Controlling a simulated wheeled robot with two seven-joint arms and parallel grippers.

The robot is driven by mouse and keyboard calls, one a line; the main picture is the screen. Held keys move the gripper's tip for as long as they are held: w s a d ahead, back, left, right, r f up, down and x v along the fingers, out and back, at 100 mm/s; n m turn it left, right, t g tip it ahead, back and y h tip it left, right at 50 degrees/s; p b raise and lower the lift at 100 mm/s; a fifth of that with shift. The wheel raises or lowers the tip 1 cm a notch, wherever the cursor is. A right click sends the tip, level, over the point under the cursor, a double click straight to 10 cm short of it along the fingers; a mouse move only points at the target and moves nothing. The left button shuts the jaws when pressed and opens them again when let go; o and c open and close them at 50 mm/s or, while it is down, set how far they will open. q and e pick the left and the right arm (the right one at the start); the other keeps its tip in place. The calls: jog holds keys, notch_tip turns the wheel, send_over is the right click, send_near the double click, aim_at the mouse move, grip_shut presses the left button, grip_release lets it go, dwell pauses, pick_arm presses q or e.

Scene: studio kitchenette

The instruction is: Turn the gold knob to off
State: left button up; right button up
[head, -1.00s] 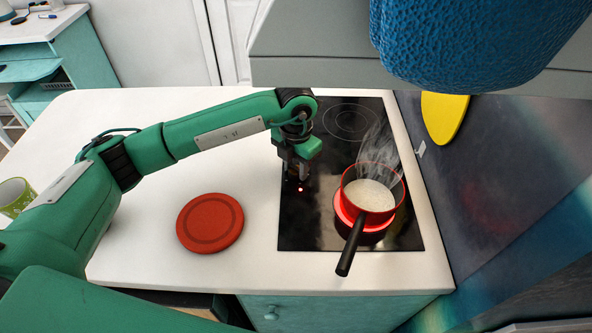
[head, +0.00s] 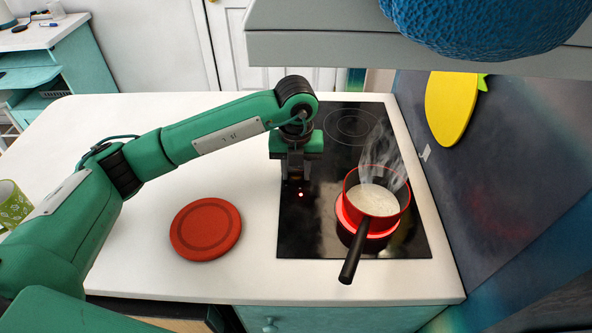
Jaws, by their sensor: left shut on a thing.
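The black cooktop (head: 318,232) is set in the white counter. My left gripper (head: 295,180) points down at its left edge, fingers shut on the gold knob, which the fingers hide almost wholly. A small red light (head: 300,194) glows on the cooktop just in front of the fingers. A red saucepan (head: 373,217) with a black handle stands on the front burner (head: 346,220), which glows red. The pan holds a pale, steaming liquid. My right gripper is not in view.
A red round mat (head: 206,229) lies on the counter left of the cooktop. A green patterned mug (head: 12,205) stands at the far left. A grey hood (head: 320,48) overhangs at the back. The pan handle juts toward the front edge.

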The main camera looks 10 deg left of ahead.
aim_at(296, 171)
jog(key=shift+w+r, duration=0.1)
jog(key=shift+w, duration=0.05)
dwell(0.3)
pick_arm(q)
jog(key=o, duration=0.8)
jog(key=shift+o, duration=1)
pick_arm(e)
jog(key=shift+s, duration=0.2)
pick_arm(q)
notch_tip(296, 171, up, 14)
jog(key=b, duration=0.1)
jog(key=shift+b, duration=0.35)
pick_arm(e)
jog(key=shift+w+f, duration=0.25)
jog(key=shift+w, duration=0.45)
